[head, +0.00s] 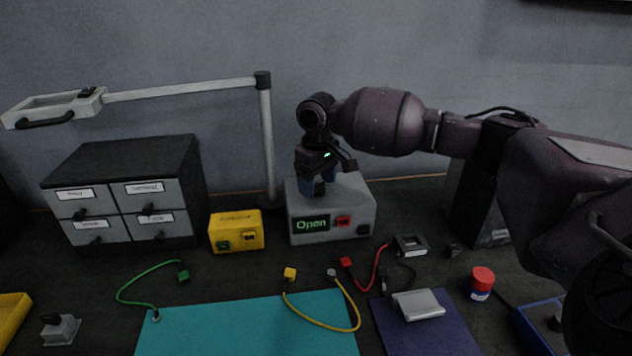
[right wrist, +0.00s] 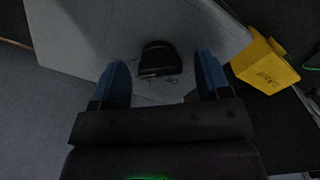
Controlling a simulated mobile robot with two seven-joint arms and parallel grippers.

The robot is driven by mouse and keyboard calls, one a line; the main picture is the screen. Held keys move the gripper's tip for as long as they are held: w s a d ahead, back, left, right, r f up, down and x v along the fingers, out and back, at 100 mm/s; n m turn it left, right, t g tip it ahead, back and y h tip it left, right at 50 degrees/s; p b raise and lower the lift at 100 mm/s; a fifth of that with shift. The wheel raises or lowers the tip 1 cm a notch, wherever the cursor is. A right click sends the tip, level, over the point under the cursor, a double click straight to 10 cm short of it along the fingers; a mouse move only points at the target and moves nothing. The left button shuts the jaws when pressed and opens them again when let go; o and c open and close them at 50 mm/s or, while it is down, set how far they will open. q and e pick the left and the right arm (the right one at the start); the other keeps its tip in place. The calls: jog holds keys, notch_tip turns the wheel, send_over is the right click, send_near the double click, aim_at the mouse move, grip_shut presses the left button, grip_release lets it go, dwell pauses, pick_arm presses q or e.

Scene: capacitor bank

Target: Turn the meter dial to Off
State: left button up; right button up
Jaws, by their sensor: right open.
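The meter is a grey box (head: 300,236) at the middle of the bench in the head view, with a green "Open" readout (head: 311,224) on its front. In the right wrist view, a black dial (right wrist: 160,58) sits on the box's pale top (right wrist: 85,40), with small marks beside it that I cannot read. My right gripper (head: 322,188) points down over the box top. Its blue fingers (right wrist: 162,82) are open, one on each side of the dial in the picture; I see no contact. The gripper hides the dial in the head view.
A yellow box (head: 236,231) stands just left of the meter. A grey-fronted drawer cabinet (head: 125,205) and a jointed stand (head: 267,140) are farther left. Coloured leads, a teal mat (head: 245,325) and a red-capped jar (head: 481,283) lie in front.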

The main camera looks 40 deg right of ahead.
jog(key=c, duration=0.9)
pick_arm(q)
jog(key=shift+s+a+f, duration=0.1)
jog(key=shift+s+f, duration=0.05)
jog(key=shift+s, duration=0.25)
pick_arm(e)
jog(key=shift+r, duration=0.1)
